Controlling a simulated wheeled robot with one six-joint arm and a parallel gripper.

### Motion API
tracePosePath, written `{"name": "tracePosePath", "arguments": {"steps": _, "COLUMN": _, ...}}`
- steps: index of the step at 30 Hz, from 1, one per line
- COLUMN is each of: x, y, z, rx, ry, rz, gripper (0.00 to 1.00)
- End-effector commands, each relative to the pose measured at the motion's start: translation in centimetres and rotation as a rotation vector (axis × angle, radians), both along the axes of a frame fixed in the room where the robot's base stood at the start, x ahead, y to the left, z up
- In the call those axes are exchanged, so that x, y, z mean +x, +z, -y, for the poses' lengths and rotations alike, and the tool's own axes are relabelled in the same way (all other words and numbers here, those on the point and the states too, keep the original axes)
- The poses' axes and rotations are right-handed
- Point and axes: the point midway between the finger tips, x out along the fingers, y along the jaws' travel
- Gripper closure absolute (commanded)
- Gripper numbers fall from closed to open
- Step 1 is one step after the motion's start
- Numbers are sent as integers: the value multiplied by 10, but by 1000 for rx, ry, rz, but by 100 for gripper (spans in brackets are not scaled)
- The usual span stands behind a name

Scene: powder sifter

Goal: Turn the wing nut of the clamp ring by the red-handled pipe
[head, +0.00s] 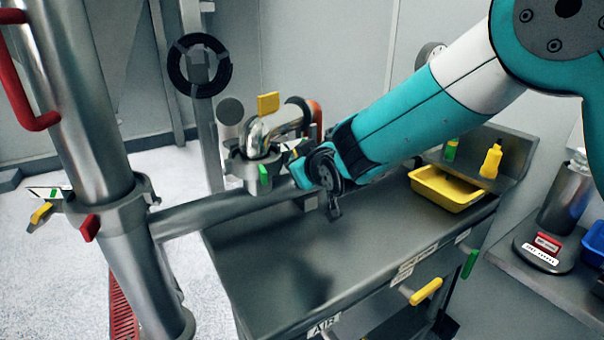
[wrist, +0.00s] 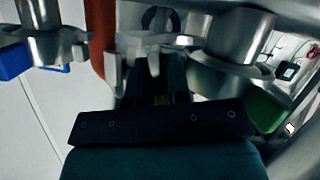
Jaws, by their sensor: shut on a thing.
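My gripper (wrist: 136,72) is shut around a small pale grey piece beside a red-orange bar (wrist: 102,42); it appears to be a wing nut, but its outline is unclear. In the head view my gripper (head: 325,172) is at the bent steel pipe (head: 272,128), and its fingertips are hard to make out. A red-orange piece (head: 315,112) shows behind that pipe. A clamp ring (wrist: 72,50) sits left of the red-orange bar in the wrist view. A thick upright pipe (head: 85,110) with a red handle (head: 30,105) stands at the far left, away from my gripper.
A clamped fitting (wrist: 235,75) with a green part (wrist: 266,110) is close on the right. A steel bench (head: 270,270) lies below my arm, with a yellow tray (head: 445,190) and yellow bottle (head: 491,160). A horizontal pipe (head: 205,215) runs left.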

Motion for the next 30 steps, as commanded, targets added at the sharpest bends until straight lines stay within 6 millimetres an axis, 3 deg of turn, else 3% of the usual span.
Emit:
{"name": "tracePosePath", "arguments": {"steps": 15, "x": 0, "y": -2, "z": 0, "rx": -294, "ry": -2, "rz": 200, "gripper": 100}}
{"name": "tracePosePath", "arguments": {"steps": 30, "x": 1, "y": 0, "z": 1, "rx": -358, "ry": -2, "rz": 240, "gripper": 100}}
